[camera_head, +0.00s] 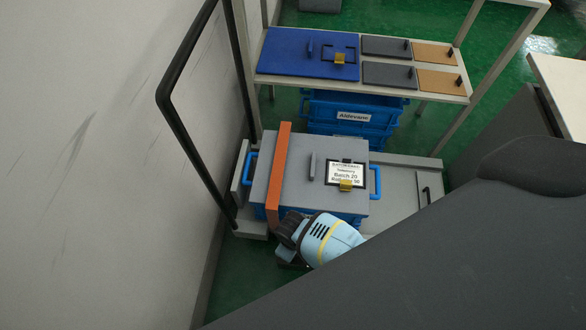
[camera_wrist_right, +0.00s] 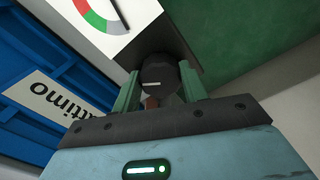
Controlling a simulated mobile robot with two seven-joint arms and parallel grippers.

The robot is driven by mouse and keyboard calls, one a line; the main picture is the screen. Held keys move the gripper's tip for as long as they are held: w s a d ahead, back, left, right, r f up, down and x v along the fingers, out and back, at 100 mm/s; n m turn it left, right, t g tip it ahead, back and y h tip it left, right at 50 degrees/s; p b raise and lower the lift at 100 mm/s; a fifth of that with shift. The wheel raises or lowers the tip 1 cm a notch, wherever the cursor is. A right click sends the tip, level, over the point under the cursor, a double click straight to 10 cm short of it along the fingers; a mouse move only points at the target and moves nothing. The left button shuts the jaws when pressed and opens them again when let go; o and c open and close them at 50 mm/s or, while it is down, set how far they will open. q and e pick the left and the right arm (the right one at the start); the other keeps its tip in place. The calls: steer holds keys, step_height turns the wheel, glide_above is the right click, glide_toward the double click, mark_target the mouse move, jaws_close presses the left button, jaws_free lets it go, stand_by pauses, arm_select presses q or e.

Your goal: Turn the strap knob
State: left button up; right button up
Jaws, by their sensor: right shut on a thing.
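The orange strap (camera_head: 279,165) runs over the grey lid of a blue crate and down its front. In the right wrist view the strap knob (camera_wrist_right: 160,72) is a dark round knob with a short white mark on its face. It stands on a dark square block. The two green fingers of my right gripper (camera_wrist_right: 160,88) are shut on the knob, one on each side. In the head view my light blue right wrist (camera_head: 330,238) is low at the crate's front, and it hides the knob and fingertips. My left gripper is out of view.
A white dial (camera_wrist_right: 90,15) with red and green sectors and a black pointer is beside the knob. The crate's lid (camera_head: 295,185) carries a label card and yellow latch. A shelf (camera_head: 432,91) with flat panels stands behind; a wall (camera_head: 100,160) is at left.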

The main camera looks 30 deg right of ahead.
steer(key=shift+n, duration=1.7)
steer(key=o, duration=1)
step_height(320, 180, up, 6)
steer(key=p, duration=0.4)
steer(key=shift+r, duration=0.15)
steer(key=shift+r+p, duration=0.5)
steer(key=shift+r, duration=0.25)
